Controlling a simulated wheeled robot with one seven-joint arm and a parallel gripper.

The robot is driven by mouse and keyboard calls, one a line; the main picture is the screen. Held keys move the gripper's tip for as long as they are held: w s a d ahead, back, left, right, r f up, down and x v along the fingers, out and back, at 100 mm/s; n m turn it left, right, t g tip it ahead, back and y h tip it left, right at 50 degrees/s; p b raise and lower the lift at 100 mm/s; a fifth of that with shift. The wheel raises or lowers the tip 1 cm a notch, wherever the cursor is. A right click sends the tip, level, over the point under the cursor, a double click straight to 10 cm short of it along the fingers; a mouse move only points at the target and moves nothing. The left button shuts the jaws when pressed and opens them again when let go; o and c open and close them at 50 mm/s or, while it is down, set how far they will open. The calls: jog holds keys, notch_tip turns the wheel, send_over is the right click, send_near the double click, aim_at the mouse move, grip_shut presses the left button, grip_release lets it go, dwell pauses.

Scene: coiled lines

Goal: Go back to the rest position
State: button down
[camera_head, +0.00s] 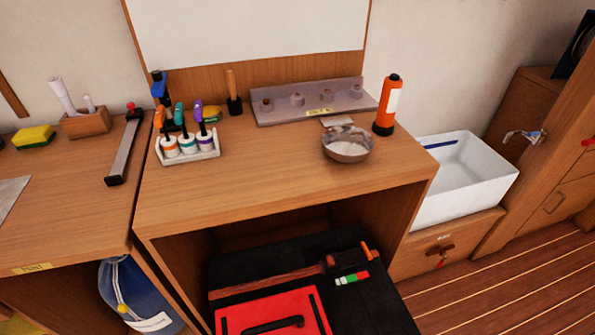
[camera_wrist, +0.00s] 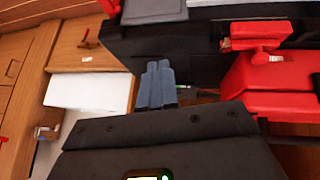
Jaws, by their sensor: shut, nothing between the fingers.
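My gripper (camera_wrist: 158,68) shows in the wrist view. Its two grey-blue fingers lie side by side with no gap between them, and nothing is held. The dark body of my gripper fills the bottom of that view. I do not see my gripper or arm in the head view. In the wrist view, the fingertips appear in front of a dark surface, left of a red object (camera_wrist: 275,85). I cannot tell the distance to either.
A wooden desk (camera_head: 240,215) holds a marker rack (camera_head: 205,156), a glass bowl (camera_head: 347,145) and an orange bottle (camera_head: 387,105). Below are a black surface (camera_head: 375,305) and a red case (camera_head: 270,312). A white basin (camera_head: 455,195) stands right. Floor (camera_head: 520,285) is clear at lower right.

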jog(key=s+r+t, duration=0.2)
jog(key=s+r, duration=0.3)
jog(key=r, duration=0.5)
jog(key=s+r+m+t, duration=0.1)
jog(key=s+r+t, duration=0.2)
jog(key=s+r, duration=0.3)
jog(key=s+a+r+m+t+y, duration=0.1)
jog(key=s+r+t, duration=0.2)
jog(key=r, duration=1.2)
jog(key=s, duration=0.3)
jog(key=c, duration=1.8)
grip_release()
jog(key=shift+s, duration=0.1)
